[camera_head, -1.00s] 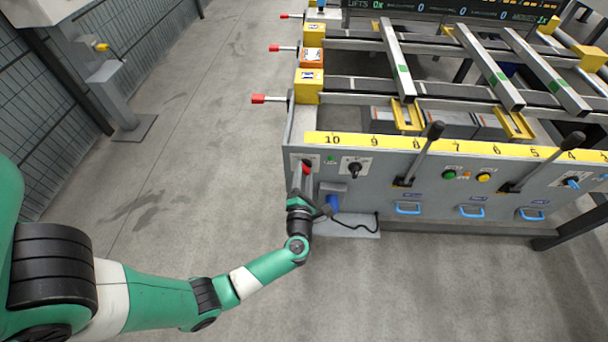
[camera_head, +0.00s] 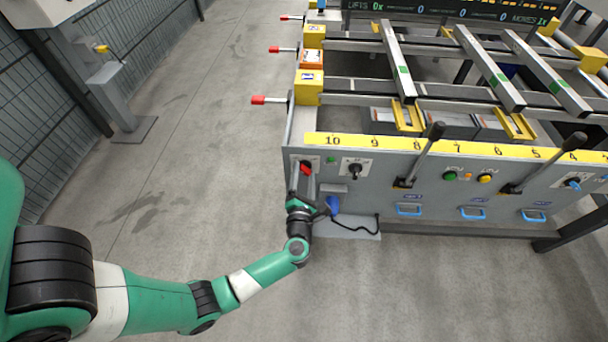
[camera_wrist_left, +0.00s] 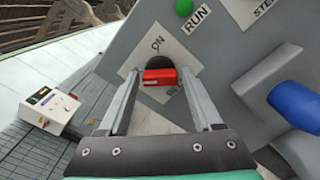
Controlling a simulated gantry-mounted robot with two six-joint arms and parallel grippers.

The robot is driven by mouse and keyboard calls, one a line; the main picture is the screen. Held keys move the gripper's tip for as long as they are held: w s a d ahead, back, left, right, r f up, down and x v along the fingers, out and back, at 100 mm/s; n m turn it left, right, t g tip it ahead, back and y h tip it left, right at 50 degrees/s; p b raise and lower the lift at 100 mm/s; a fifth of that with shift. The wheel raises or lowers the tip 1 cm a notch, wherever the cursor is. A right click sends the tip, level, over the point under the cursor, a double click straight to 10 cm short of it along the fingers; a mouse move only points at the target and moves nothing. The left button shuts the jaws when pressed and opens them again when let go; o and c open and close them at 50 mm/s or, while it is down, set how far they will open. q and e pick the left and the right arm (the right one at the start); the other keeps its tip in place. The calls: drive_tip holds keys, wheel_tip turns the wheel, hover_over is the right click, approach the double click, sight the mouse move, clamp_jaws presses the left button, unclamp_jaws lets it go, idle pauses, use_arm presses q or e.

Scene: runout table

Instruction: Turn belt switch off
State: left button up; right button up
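The belt switch is a red handle (camera_head: 306,168) on a white plate at the left end of the grey front panel. In the left wrist view the red handle (camera_wrist_left: 160,76) lies crosswise on a dark round base, with "ON" printed above it. My left gripper (camera_head: 304,178) is in front of the switch. In the left wrist view its two fingers (camera_wrist_left: 159,75) are apart, one on each side of the handle, with a gap on both sides. My right gripper is not in view.
A green lamp (camera_head: 331,160) marked RUN and a black selector knob (camera_head: 355,170) sit right of the switch. A blue object (camera_head: 333,204) is close to my wrist, with a black cable nearby. Tall levers (camera_head: 420,155) stick out farther right.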

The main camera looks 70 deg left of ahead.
use_arm(q)
drive_tip(key=shift+o, duration=0.8)
drive_tip(key=shift+d, duration=0.2)
drive_tip(key=p+v, duration=0.3)
drive_tip(key=v, duration=0.8)
drive_tip(key=shift+s, duration=0.2)
